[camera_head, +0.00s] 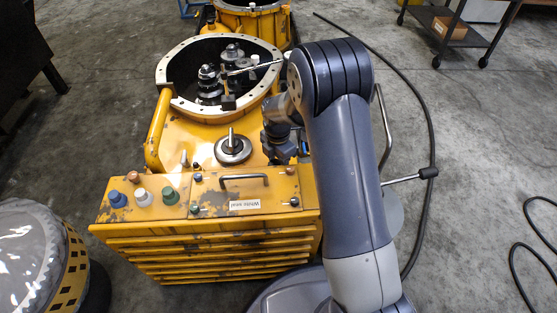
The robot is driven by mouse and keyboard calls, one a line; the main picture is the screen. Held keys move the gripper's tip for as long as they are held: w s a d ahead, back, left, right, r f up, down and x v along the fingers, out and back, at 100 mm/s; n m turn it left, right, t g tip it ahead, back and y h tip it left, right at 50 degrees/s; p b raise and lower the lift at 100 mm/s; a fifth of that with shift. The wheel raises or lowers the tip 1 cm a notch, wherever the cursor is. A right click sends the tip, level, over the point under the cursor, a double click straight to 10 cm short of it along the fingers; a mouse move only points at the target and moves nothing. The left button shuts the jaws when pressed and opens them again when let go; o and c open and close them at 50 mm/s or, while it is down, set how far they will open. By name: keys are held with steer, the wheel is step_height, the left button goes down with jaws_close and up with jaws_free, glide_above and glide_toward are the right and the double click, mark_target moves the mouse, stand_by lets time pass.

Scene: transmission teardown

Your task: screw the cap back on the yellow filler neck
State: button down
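A yellow angled tube (157,127) rises along the left side of the yellow transmission housing; it looks like the filler neck, but I cannot be sure. I cannot make out a cap on it or a loose cap that clearly belongs to it. Small blue (117,199), white (142,197) and green (170,195) cap-like pieces stand on the front box's sloping top, with a copper-coloured one behind them. My arm reaches over the right side of the housing, with its wrist bent down near the right edge. My gripper's fingers are not clearly visible there.
The open round housing (170,97) holds dark gears and shafts. A round grey flange (232,150) with an upright stud sits in front. The front box has a handle (244,178) and a white label.

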steer(key=m, duration=0.5)
steer(key=shift+s+a+f+p, duration=0.1)
steer(key=shift+s+a+p, duration=0.05)
steer(key=shift+s+p, duration=0.2)
steer(key=c, duration=1.3)
jaws_free()
steer(key=shift+o, duration=0.9)
steer(key=shift+a, duration=0.3)
steer(key=o, duration=0.3)
steer(key=shift+s+a, duration=0.1)
steer(key=shift+a, duration=0.05)
steer(key=shift+o, duration=0.8)
steer(key=o, duration=0.4)
